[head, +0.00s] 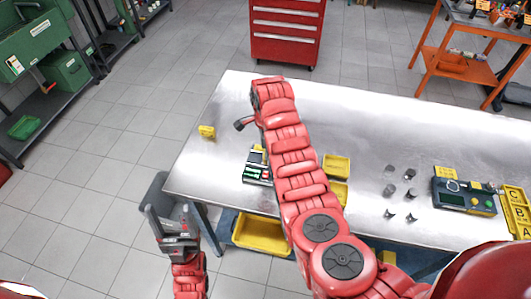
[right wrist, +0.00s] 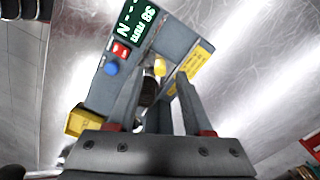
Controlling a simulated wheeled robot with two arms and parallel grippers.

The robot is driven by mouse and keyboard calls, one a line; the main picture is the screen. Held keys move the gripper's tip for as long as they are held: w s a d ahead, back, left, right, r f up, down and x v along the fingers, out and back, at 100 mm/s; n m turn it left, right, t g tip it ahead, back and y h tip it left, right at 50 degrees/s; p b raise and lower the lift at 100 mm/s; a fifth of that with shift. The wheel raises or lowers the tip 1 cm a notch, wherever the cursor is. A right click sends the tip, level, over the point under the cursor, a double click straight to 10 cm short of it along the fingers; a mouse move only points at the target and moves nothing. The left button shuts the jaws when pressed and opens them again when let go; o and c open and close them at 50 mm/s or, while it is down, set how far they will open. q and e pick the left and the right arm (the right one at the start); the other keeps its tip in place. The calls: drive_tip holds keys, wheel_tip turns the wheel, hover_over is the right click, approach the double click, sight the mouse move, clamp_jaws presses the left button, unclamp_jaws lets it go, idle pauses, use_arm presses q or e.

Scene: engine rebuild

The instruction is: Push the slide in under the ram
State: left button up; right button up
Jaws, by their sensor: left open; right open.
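A small grey press unit (head: 257,168) stands on the steel table, partly covered by my right arm. In the right wrist view the unit (right wrist: 100,92) shows a green-lit display reading in N, a red switch, a blue button and a yellow label. A small yellow piece (right wrist: 160,67) and a dark rounded part sit in its middle; I cannot tell which parts are the slide and ram. My right gripper (right wrist: 160,82) is open at the unit, fingers either side of this middle; contact is unclear. My left gripper (head: 171,222) is open and empty, off the table's left end.
On the steel table (head: 230,110) are a yellow block (head: 207,131), yellow bins (head: 336,165), small metal parts, a dark meter (head: 464,196) and a yellow lettered tray (head: 518,210). A yellow bin (head: 262,234) sits below the front edge.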

wheel_tip(320, 180, up, 14)
drive_tip(key=b, duration=0.3)
drive_tip(key=shift+r, duration=0.25)
